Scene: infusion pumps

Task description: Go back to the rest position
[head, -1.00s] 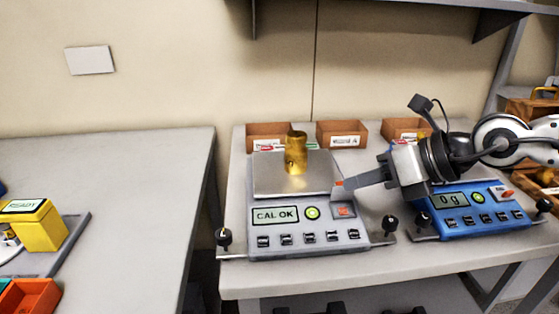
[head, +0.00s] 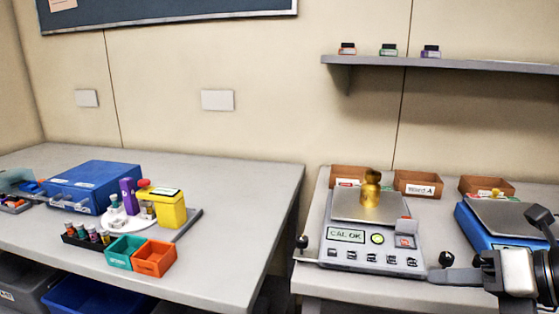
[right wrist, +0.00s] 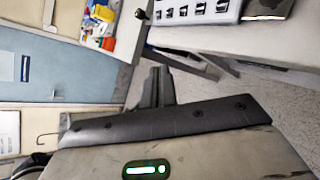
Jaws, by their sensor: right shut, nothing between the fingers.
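My right gripper (head: 436,274) is at the lower right of the head view, in front of the right table's scales. It is shut and empty, and it also shows in the right wrist view (right wrist: 158,88), above the floor near the table edge. The grey scale (head: 372,257) reads CAL OK and carries a brass weight (head: 370,190) standing upright on its pan. The blue scale (head: 485,240) stands to its right, partly hidden by my right arm. My left gripper is not in view.
The left table (head: 230,180) holds a blue case (head: 95,185), a yellow device (head: 170,208), a teal bin (head: 124,252) and an orange bin (head: 154,258). A gap separates the tables. Cardboard boxes (head: 418,184) line the right table's back, under a wall shelf (head: 450,66).

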